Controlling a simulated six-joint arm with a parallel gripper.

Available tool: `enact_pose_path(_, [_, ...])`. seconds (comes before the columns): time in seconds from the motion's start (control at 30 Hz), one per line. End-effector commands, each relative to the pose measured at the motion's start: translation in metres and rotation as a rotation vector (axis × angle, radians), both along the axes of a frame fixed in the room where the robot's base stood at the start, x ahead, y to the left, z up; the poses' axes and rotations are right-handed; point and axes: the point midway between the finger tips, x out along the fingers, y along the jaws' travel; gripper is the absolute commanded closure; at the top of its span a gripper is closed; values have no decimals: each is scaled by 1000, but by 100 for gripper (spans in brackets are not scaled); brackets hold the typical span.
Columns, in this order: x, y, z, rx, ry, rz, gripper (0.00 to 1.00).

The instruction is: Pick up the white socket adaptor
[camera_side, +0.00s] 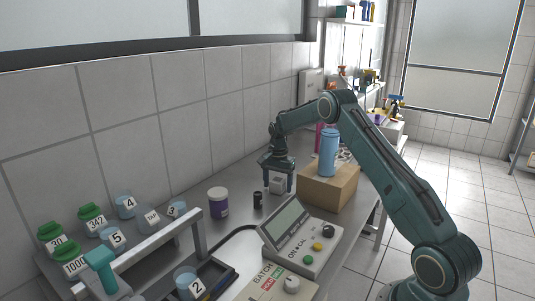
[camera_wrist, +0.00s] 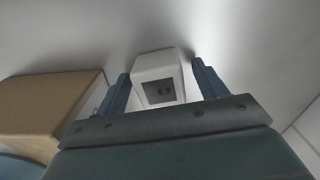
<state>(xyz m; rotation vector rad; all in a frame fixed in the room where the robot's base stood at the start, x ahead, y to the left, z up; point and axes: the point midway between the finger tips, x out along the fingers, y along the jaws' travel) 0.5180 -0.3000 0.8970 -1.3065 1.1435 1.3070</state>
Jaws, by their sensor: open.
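The white socket adaptor (camera_wrist: 157,69) is a small white block with a dark socket face. In the wrist view it sits between the two blue fingers of my gripper (camera_wrist: 162,88), with a gap showing on the right side. In the side view my gripper (camera_side: 278,184) points down over the bench beside the cardboard box, and the pale adaptor (camera_side: 277,184) shows between its fingers. The gripper is open. I cannot tell whether the left finger touches the adaptor.
A cardboard box (camera_side: 327,188) with a blue bottle (camera_side: 328,153) on it stands close on the right; the box also shows in the wrist view (camera_wrist: 50,105). A small black cylinder (camera_side: 258,200) and a purple-and-white jar (camera_side: 218,203) stand to the left. A control panel (camera_side: 300,238) lies in front.

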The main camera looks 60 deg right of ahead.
Motion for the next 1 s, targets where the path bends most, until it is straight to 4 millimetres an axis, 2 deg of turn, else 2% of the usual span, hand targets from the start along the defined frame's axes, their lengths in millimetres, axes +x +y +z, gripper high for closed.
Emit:
enact_pose_path(0.17, [0, 0, 0, 0, 0, 0, 29])
enact_pose_path(0.27, [0, 0, 0, 0, 0, 0, 45])
enact_pose_path(0.43, [0, 0, 0, 0, 0, 0, 78])
enact_pose_path(0.77, [0, 0, 2, -1, -1, 0, 79])
enact_pose_path(1.0, [1, 0, 16, -2, -3, 0, 79])
